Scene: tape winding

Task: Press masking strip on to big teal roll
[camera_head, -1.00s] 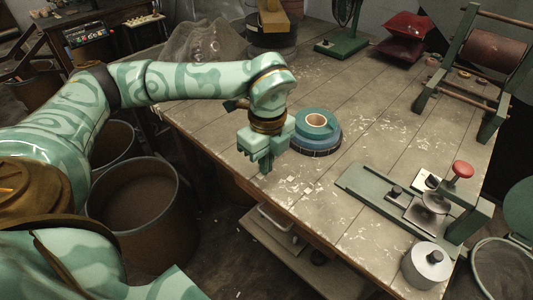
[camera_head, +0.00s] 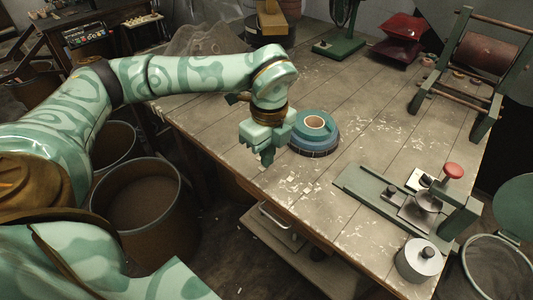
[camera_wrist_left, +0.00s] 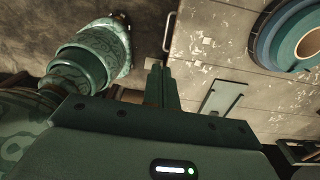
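The big teal roll (camera_head: 326,136) lies flat on the wooden table near its left front edge, with a tan core in its middle. It also shows at the upper right of the left wrist view (camera_wrist_left: 266,38). My left gripper (camera_head: 267,160) points down just left of the roll, by the table edge, apart from it in the wrist view. Its two fingers (camera_wrist_left: 161,80) look together, with nothing visible between them. I cannot make out a masking strip in either view. My right gripper is in neither view.
A green press with a red knob (camera_head: 453,171) stands at the table's right, with a grey metal cylinder (camera_head: 418,262) in front. A roller stand (camera_head: 487,52) and red cushions (camera_head: 402,38) are at the back. Bins (camera_head: 140,205) stand left of the table.

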